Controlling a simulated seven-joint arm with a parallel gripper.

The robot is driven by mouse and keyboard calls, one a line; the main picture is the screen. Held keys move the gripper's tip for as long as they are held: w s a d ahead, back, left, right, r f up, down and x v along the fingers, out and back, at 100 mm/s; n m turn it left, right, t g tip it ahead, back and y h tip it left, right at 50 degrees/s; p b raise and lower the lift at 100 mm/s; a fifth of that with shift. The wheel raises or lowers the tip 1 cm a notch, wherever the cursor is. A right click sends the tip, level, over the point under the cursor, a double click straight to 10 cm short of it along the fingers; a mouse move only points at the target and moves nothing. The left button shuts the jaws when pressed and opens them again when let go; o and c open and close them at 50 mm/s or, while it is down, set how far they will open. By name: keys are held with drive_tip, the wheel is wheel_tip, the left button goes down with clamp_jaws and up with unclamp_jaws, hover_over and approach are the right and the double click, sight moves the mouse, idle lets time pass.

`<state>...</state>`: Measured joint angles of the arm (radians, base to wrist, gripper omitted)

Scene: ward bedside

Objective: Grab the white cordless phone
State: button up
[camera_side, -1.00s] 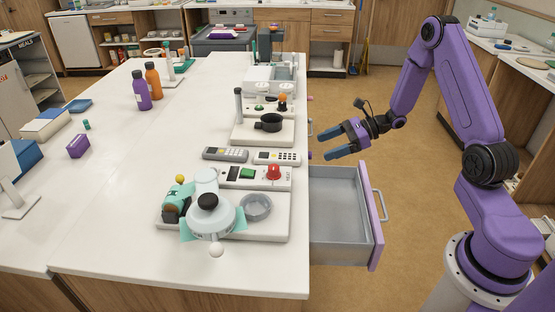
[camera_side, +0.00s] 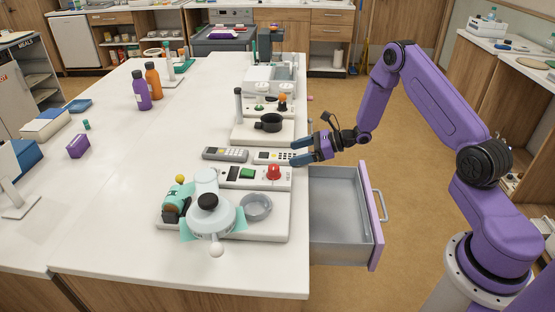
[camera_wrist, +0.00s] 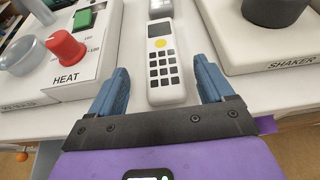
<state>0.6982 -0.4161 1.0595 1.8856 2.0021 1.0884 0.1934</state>
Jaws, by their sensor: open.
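The white cordless phone (camera_wrist: 165,75) lies on the white worktop with its dark keypad and yellow round button facing up. In the side view the phone (camera_side: 270,157) lies near the worktop's right edge, its right end partly hidden by my gripper. My gripper (camera_side: 295,152) is open, with its blue fingers at that edge. In the wrist view the fingers of my gripper (camera_wrist: 162,85) stand apart, one on each side of the phone's near end, with nothing held between them.
A grey handset (camera_side: 225,154) lies left of the phone. The HEAT unit (camera_wrist: 78,55) with its red knob and the SHAKER unit (camera_wrist: 250,45) flank the phone closely. An open drawer (camera_side: 340,238) juts out below the worktop's right edge.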

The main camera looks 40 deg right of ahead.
sight(280, 156)
drive_tip(key=shift+x, duration=2.8)
drive_tip(key=shift+w+r, duration=0.15)
drive_tip(key=shift+r, duration=0.1)
drive_tip(key=c, duration=1.1)
